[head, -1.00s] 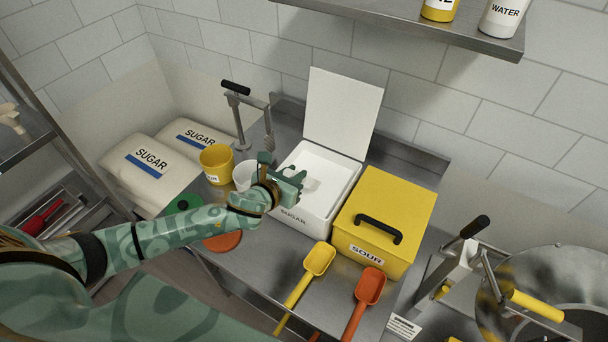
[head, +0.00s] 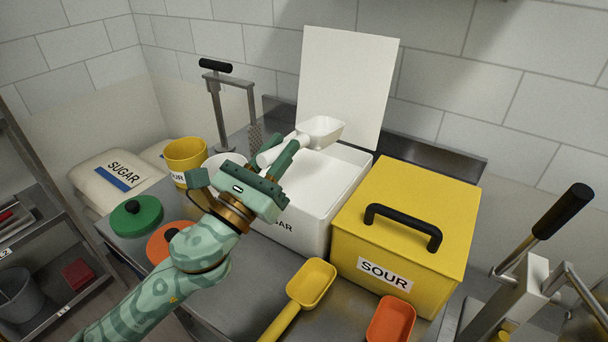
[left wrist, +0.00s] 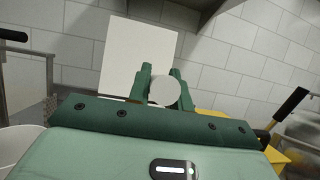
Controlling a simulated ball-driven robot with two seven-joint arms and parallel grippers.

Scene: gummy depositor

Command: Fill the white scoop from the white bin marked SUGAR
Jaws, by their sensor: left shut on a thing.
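The white scoop (head: 322,131) is in my left gripper (head: 276,152), whose fingers are shut on its handle. The scoop's bowl is over the back part of the white SUGAR bin (head: 300,234), above the rim, and looks roughly level. I cannot tell how much sugar is in the bowl. The bin's lid (head: 346,85) stands open behind it, and my gripper hides part of the bin's left side and label. In the left wrist view the round end of the scoop's handle (left wrist: 163,90) shows between the fingers. My right gripper is not in view.
The closed yellow SOUR bin (head: 400,240) stands right of the SUGAR bin. A yellow scoop (head: 312,284) and an orange scoop (head: 391,320) lie in front. A yellow cup (head: 185,160), a white cup (head: 215,163) and a green lid (head: 136,214) are at left.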

